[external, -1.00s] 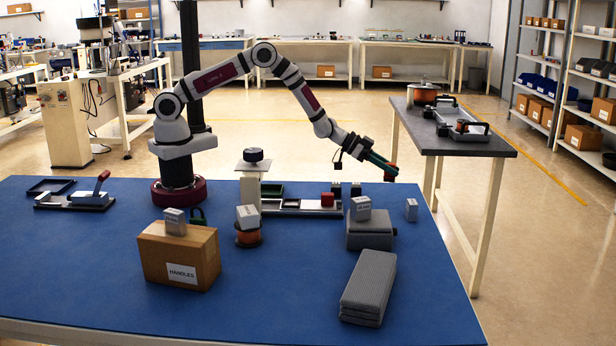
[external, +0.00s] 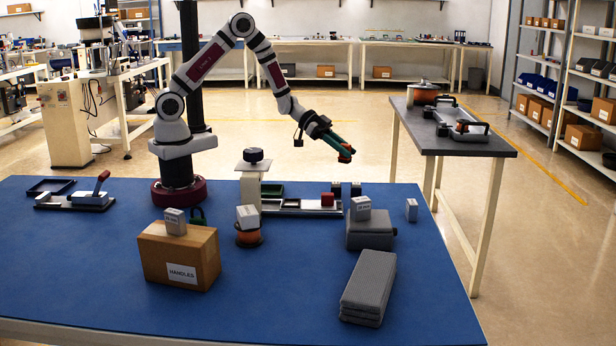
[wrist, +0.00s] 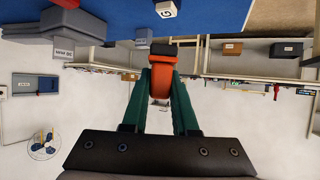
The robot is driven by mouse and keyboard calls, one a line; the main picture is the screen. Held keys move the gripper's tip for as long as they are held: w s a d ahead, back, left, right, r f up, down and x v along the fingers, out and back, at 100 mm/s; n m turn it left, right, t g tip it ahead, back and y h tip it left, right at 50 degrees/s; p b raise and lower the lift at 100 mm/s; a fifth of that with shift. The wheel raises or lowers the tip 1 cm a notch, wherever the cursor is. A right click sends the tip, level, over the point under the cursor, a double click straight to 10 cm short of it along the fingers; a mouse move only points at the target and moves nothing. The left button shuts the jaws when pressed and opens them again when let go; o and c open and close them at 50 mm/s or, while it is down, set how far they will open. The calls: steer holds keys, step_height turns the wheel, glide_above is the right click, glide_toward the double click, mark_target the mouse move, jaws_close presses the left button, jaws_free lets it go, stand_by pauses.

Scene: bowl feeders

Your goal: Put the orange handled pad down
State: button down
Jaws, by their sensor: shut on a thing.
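The orange handled pad (wrist: 161,66) is between the green fingers of my gripper (wrist: 161,85) in the wrist view, with its dark end beyond the fingertips. In the external view, my gripper (external: 337,146) is held in the air above the far right part of the blue table, pointing right and down. The orange of the pad (external: 346,153) shows at its tips. The pad touches no surface that I can see. The fingers hide part of it.
A dark side table (external: 485,147) holds a pot and a tray. The front middle is clear.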

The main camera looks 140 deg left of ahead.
steer(key=s+d+m+h, duration=0.3)
steer(key=s+d, duration=0.6)
steer(key=s, duration=0.1)
steer(key=shift+h, duration=0.3)
steer(key=f, duration=1)
steer(key=shift+s, duration=0.3)
steer(key=shift+f, duration=0.2)
steer(key=c, duration=0.7)
jaws_free()
steer(key=shift+r, duration=0.1)
